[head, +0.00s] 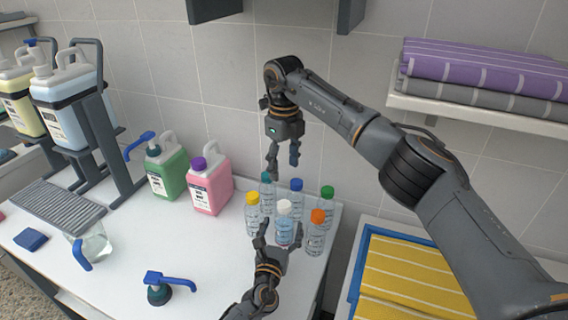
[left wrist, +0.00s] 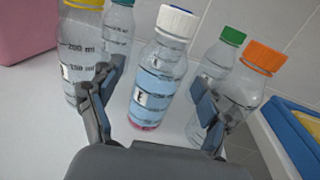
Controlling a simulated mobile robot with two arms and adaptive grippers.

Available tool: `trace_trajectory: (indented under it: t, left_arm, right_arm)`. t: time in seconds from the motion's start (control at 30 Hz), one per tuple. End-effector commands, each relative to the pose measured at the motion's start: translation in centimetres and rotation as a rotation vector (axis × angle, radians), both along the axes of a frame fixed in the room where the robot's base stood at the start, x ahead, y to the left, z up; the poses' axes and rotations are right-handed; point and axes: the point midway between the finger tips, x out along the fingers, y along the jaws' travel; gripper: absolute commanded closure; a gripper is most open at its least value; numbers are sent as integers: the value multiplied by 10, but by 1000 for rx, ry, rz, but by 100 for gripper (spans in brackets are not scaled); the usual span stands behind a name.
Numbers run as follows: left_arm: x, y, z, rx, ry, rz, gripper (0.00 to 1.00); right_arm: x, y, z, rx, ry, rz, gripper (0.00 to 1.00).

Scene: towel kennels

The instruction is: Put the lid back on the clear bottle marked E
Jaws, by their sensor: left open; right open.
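Several small clear bottles stand in a cluster at the counter's right end, all with caps on in view. The white-capped bottle (head: 284,227) shows in the left wrist view (left wrist: 160,75) with bluish contents, a pink base and a small label whose letter looks like E, though I cannot be sure. My left gripper (head: 278,246) is open, with its fingers (left wrist: 155,105) on either side of this bottle. My right gripper (head: 283,160) is open and empty, pointing down above the teal-capped (head: 266,190) and blue-capped (head: 296,194) bottles. I see no loose bottle lid for certain.
Yellow-capped (head: 252,213), orange-capped (head: 316,232) and green-capped (head: 326,204) bottles crowd close around. Pink (head: 211,188) and green (head: 167,172) jugs stand left. A blue-levered pump top (head: 160,290) stands in front on the counter. A blue-rimmed bin (head: 365,255) is at right.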

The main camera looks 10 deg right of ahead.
Motion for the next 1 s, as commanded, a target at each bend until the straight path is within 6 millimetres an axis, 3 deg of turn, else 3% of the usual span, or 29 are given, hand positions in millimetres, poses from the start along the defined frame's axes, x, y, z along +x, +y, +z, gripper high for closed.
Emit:
trace_trajectory:
  t: [0.23,0.6,0.8,1.0]
  left_arm:
    - [-28,14,-1,-2,2,2,22]
    - [-90,42,-2,-1,3,0,22]
    - [-104,49,-1,0,1,0,22]
    - [-106,50,0,0,0,0,22]
  right_arm:
    - [0,0,0,0,0,0,40]
    - [0,0,0,0,0,0,40]
    - [0,0,0,0,0,0,40]
    - [0,0,0,0,0,0,40]
